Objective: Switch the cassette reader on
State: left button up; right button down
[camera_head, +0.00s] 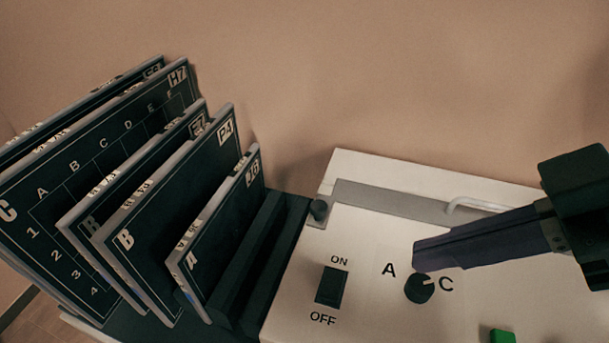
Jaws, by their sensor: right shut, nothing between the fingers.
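The cassette reader (385,238) is a white box with a grey strip and a pale handle (475,204) on its top. A black rocker switch (331,287) sits on its left part, with ON printed above and OFF below. I cannot tell which way the rocker is tipped. A black knob (419,289) stands between the letters A and C. My right gripper (418,256) comes in from the right. Its fingers are shut and empty, with the tips just above the knob in the picture, to the right of the switch. I cannot tell whether they touch the knob. My left gripper is not in view.
Several dark lettered cassettes (165,215) stand slanted in a black rack (262,262) left of the reader. A green button (502,336) shows at the bottom edge. A small dark knob (319,209) is at the reader's back left. A plain wall is behind.

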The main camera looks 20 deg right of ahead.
send_over(325, 293)
jog(key=s+d, duration=0.2)
jog(key=f, duration=0.7)
jog(key=shift+w+a, duration=0.1)
jog(key=shift+w, duration=0.15)
notch_tip(325, 293, down, 3)
jog(key=shift+r, duration=0.15)
jog(key=shift+f+b, duration=0.3)
jog(key=shift+f, duration=0.4)
jog(key=shift+s+f, duration=0.1)
jog(key=shift+f, duration=0.3)
jog(key=shift+t, duration=0.3)
jog(key=shift+r, duration=0.15)
